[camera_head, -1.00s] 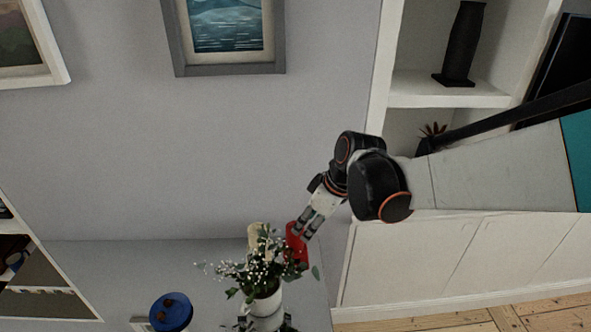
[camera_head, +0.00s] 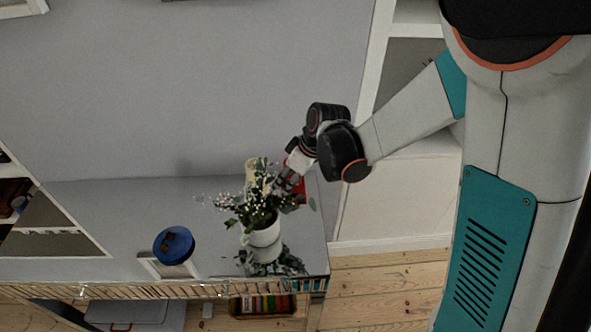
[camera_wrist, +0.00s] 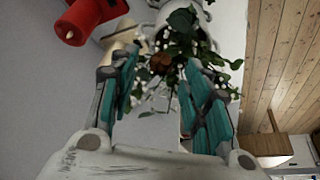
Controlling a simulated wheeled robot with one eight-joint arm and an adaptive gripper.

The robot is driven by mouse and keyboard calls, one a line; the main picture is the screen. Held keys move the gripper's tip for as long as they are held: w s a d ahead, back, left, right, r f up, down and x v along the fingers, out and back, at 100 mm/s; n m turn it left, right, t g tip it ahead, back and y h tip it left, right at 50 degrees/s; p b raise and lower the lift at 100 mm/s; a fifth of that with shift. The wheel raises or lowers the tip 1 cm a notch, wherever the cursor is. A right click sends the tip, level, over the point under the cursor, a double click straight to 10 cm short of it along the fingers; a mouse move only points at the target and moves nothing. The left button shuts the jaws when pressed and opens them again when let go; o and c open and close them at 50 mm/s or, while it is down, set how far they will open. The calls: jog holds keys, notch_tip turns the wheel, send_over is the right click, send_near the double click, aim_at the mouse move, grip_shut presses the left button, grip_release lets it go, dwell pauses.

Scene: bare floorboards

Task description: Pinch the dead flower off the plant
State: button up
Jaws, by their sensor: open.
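The plant (camera_head: 255,205) has green leaves and small white blossoms, in a white pot (camera_head: 265,237) on a grey-topped cabinet. In the wrist view the dead flower (camera_wrist: 161,63), a brown head, shows among the leaves, between and slightly beyond my fingertips. My gripper (camera_head: 285,183) reaches in from the upper right at the plant's edge. In the wrist view my gripper (camera_wrist: 163,72) is open, with teal finger pads on either side and leaves between them. I cannot tell whether the fingers touch the leaves. The dead flower cannot be made out in the head view.
A red candle (camera_wrist: 88,17) stands close to the plant; a red object (camera_head: 299,190) shows behind my gripper. A cream object (camera_head: 250,171) stands behind the plant. A blue round object (camera_head: 174,245) is to the left. More leaves (camera_head: 285,262) lie below the pot.

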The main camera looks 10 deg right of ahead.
jog(key=shift+w+a+f, duration=0.15)
jog(key=shift+a+f, duration=0.05)
jog(key=shift+f, duration=0.45)
jog(key=shift+c, duration=0.3)
grip_shut()
